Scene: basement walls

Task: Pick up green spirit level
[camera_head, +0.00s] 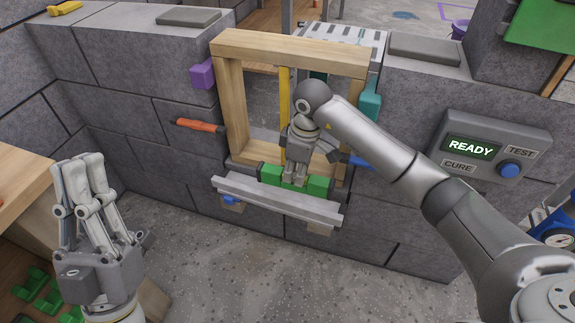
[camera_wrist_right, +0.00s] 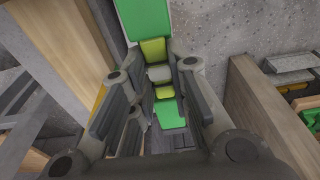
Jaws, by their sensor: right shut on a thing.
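The green spirit level (camera_head: 318,187) is at the sill of the wooden window frame, above a grey ledge bar. In the right wrist view the level (camera_wrist_right: 146,20) runs between the fingers (camera_wrist_right: 160,95), with yellow-green vial sections showing. I cannot tell whether it touches the ledge. My left gripper (camera_head: 85,165) points upward at the left, away from the level, with nothing seen in it; its opening is unclear.
The wooden frame (camera_head: 290,48) surrounds the right gripper in a grey block wall (camera_head: 140,105). Purple (camera_head: 202,74) and teal (camera_head: 370,103) blocks and an orange-handled tool (camera_head: 200,125) sit at its sides. A READY control box (camera_head: 490,145) is at right. A wooden table (camera_head: 20,180) stands at left.

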